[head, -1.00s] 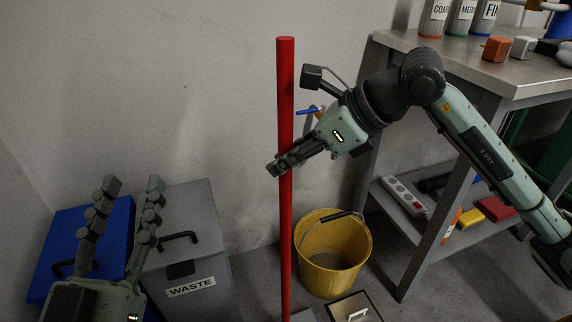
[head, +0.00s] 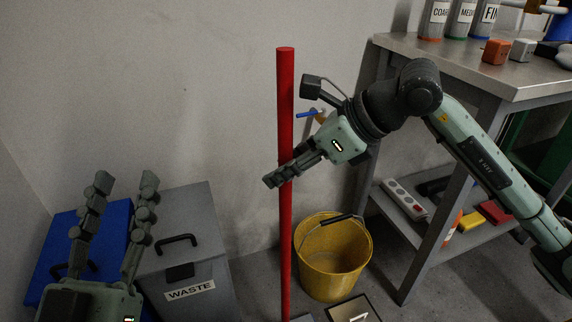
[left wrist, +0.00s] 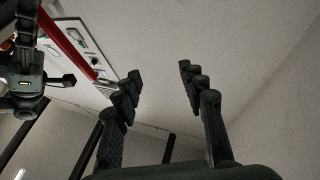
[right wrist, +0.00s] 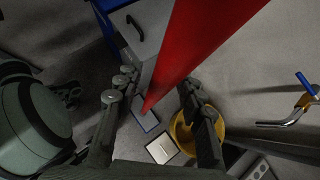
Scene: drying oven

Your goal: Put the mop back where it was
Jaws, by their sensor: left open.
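The mop shows as a long red handle (head: 285,210), standing nearly upright in the head view. Its lower end runs out of the bottom of that view. The handle also crosses the left wrist view (left wrist: 68,42) and the right wrist view (right wrist: 190,50). My right gripper (head: 279,177) is shut around the handle, above its middle as seen. In the right wrist view the handle passes between the fingers, its foot near a grey blue-edged plate (right wrist: 143,116) on the floor. My left gripper (head: 120,185) is open and empty, in front of the bins at lower left.
A yellow bucket (head: 333,270) stands right of the handle. A grey WASTE bin (head: 190,215) and a blue-lidded bin (head: 60,245) stand left. A steel table (head: 450,60) with a lower shelf fills the right. A blue-handled tap (head: 310,112) juts from the wall behind.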

